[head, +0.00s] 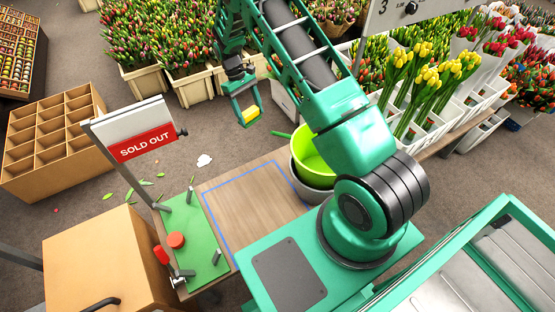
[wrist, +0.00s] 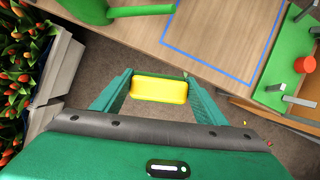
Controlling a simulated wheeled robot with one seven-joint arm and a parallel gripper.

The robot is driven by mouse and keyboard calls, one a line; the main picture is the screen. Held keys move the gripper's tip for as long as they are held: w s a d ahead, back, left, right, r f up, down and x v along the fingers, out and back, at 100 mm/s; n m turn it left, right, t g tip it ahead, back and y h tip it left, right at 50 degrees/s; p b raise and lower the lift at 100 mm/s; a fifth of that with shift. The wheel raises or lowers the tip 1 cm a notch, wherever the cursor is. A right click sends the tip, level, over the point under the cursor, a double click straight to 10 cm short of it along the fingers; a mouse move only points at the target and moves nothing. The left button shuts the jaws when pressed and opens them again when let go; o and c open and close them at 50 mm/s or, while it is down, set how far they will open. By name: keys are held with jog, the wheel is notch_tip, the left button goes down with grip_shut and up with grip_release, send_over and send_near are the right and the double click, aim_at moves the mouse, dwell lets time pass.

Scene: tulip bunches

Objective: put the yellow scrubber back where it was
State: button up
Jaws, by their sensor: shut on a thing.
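The yellow scrubber (wrist: 159,90) is a small rounded block held between the fingers of my gripper (wrist: 160,95) in the wrist view. In the head view the scrubber (head: 250,115) shows at the far end of my arm, between the fingers of my gripper (head: 247,112). It hangs over the floor, beyond the wooden table (head: 250,205). A blue outline (head: 228,182) marks a bare rectangle on the table, and nothing lies inside the part I see. I cannot tell which spot the scrubber came from.
A lime green bucket (head: 313,152) in a grey one stands at the table's right. A green board (head: 200,240) with metal posts and a red knob (head: 176,240) lies left, by a SOLD OUT sign (head: 140,143). Tulip crates (head: 195,92) stand behind my gripper.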

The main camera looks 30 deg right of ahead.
aim_at(253, 123)
jog(key=shift+n, duration=0.5)
jog(key=f, duration=0.4)
jog(key=d+f, duration=0.1)
jog(key=f, duration=0.1)
jog(key=shift+w+f, duration=0.3)
jog(key=shift+f+h, duration=0.3)
jog(key=shift+f, duration=0.05)
jog(key=s+d+f, duration=0.1)
jog(key=s, duration=0.2)
jog(key=s+d+f, duration=0.1)
jog(key=s+f, duration=0.1)
jog(key=s, duration=0.1)
jog(key=s+d+f, duration=0.2)
jog(key=s, duration=0.1)
jog(key=shift+s+f, duration=0.2)
jog(key=shift+s, duration=0.1)
jog(key=s+f, duration=0.1)
jog(key=s+d+f, duration=0.1)
jog(key=shift+s, duration=0.4)
jog(key=shift+s+d+f, duration=0.15)
jog(key=shift+s+f, duration=0.15)
jog(key=o, duration=1)
jog(key=shift+f, duration=0.1)
